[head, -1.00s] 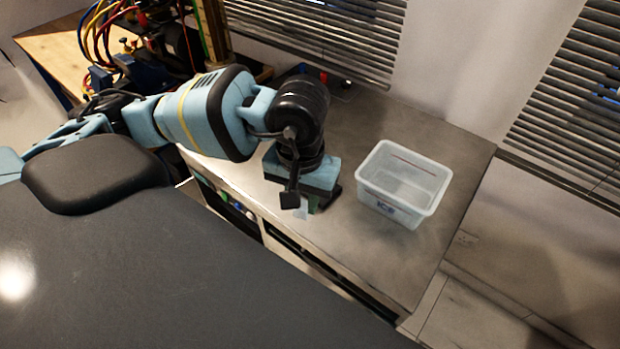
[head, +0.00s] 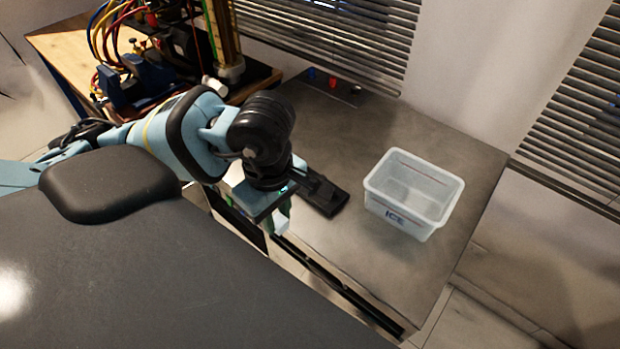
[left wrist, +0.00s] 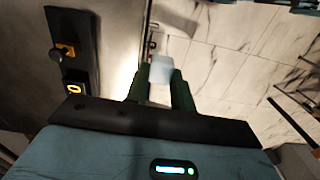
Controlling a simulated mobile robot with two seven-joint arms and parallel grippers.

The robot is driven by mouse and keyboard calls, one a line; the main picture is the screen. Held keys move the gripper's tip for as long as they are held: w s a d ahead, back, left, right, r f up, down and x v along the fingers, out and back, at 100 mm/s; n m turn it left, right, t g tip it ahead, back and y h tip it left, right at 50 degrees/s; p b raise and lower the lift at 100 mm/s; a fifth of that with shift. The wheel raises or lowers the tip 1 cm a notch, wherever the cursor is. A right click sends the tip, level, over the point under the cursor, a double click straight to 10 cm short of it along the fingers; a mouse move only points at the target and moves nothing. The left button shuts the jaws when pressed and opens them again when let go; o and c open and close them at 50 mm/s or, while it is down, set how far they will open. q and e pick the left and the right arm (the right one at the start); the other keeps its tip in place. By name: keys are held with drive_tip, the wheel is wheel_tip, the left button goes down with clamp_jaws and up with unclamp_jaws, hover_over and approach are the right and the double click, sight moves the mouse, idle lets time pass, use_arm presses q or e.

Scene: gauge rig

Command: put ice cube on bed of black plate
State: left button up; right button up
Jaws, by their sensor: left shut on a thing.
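My left gripper (head: 278,218) hangs by the front edge of the counter, left of the black plate. In the left wrist view its green fingers (left wrist: 160,84) are shut on a pale, translucent ice cube (left wrist: 160,68). The black plate (head: 325,196) lies flat on the counter, apart from the gripper. It also shows in the left wrist view (left wrist: 84,28), with a yellow-marked knob and a yellow mark on it. My right gripper is not in view.
A clear bin marked ICE (head: 412,196) stands on the grey counter (head: 390,290), right of the plate. A dark strip with blue and red parts (head: 333,84) lies at the back. A rig with hoses (head: 140,75) stands at the far left. The counter between plate and bin is clear.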

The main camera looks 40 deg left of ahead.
use_arm(q)
drive_tip(key=shift+a, duration=0.1)
drive_tip(key=shift+w, duration=0.35)
drive_tip(key=w+a, duration=0.1)
drive_tip(key=w, duration=0.3)
drive_tip(key=w+a+f, duration=0.1)
drive_tip(key=w, duration=0.3)
drive_tip(key=w+a, duration=0.1)
drive_tip(key=w, duration=0.4)
drive_tip(key=shift+a+f+p, duration=0.15)
drive_tip(key=shift+a+p, duration=0.2)
drive_tip(key=shift+p, duration=0.05)
drive_tip(key=shift+w+a, duration=0.1)
drive_tip(key=shift+w, duration=0.3)
